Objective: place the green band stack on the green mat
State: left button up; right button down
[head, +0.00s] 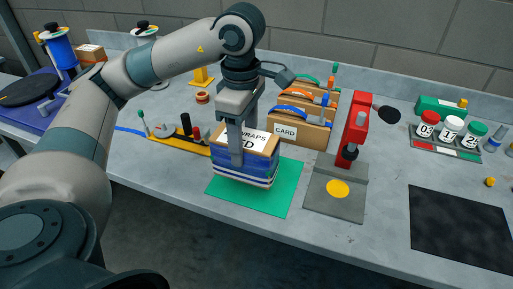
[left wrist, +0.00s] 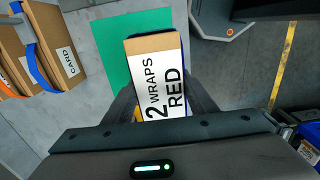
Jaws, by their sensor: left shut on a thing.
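My left gripper (head: 236,162) is shut on a blue-sided stack (head: 259,175) with a brown card top and a white label; it also shows in the left wrist view (left wrist: 155,75), where the label reads "2 WRAPS RED". I see no green band on this stack. The green mat (head: 283,198) lies flat under and around the stack in the head view and shows beside it in the left wrist view (left wrist: 116,62). I cannot tell whether the stack touches the mat. My right gripper is not in view.
Card stacks (head: 299,134) with blue, orange and green straps stand behind the mat. A red press (head: 355,127) on a grey base stands to its right. A yellow tool rail (head: 178,143) lies to its left. A black mat (head: 458,228) lies at the right.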

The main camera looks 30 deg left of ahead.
pick_arm(q)
jog(key=w+f, duration=0.1)
jog(key=w, duration=0.1)
jog(key=w+f+p, duration=0.1)
jog(key=w, duration=0.1)
jog(key=w+f, duration=0.1)
jog(key=w, duration=0.1)
jog(key=shift+a+f+p, duration=0.25)
jog(key=shift+a+p, duration=0.1)
jog(key=shift+s+f, duration=0.1)
notch_tip(320, 180, down, 4)
jog(key=shift+r+p, duration=0.15)
jog(key=shift+p, duration=0.85)
